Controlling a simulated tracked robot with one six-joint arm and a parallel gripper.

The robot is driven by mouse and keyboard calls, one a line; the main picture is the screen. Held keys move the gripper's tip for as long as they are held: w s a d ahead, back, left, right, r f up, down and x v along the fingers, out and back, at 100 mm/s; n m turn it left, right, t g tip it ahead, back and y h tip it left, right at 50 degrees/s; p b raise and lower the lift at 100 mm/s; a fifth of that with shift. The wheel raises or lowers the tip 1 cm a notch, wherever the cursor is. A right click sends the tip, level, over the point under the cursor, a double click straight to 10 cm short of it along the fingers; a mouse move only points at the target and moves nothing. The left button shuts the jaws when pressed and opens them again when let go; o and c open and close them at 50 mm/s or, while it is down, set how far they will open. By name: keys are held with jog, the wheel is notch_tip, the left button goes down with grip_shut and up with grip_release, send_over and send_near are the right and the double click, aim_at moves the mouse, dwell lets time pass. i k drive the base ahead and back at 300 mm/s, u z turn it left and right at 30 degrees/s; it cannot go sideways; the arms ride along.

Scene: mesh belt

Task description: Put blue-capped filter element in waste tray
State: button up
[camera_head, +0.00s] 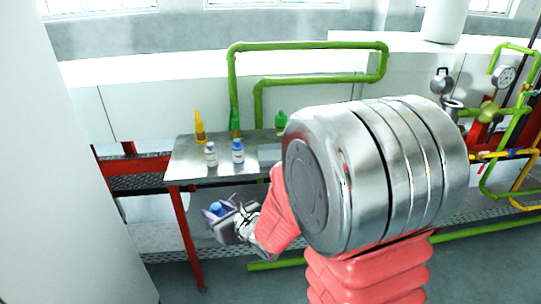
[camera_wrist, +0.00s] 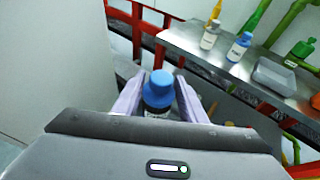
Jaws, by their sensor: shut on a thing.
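My gripper (camera_head: 222,222) is shut on the blue-capped filter element (camera_wrist: 158,92), with one pale jaw on each side of it. In the wrist view its blue cap faces up and a strip of dark body with a label shows; the lower part is hidden by my gripper. In the head view its blue cap (camera_head: 216,209) shows between the jaws, in front of and below the metal table. A shallow grey tray (camera_wrist: 274,74), likely the waste tray, lies on the table to the right. In the head view the tray (camera_head: 268,152) is partly hidden by my arm.
Green pipes (camera_head: 232,75) rise behind. A white column (camera_head: 80,170) stands left.

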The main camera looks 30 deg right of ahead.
aim_at(272, 157)
jog(key=i, duration=0.9)
jog(key=z, duration=0.2)
jog(key=k, duration=0.9)
jog(key=u, duration=0.15)
jog(key=i, duration=0.7)
jog(key=u, duration=0.05)
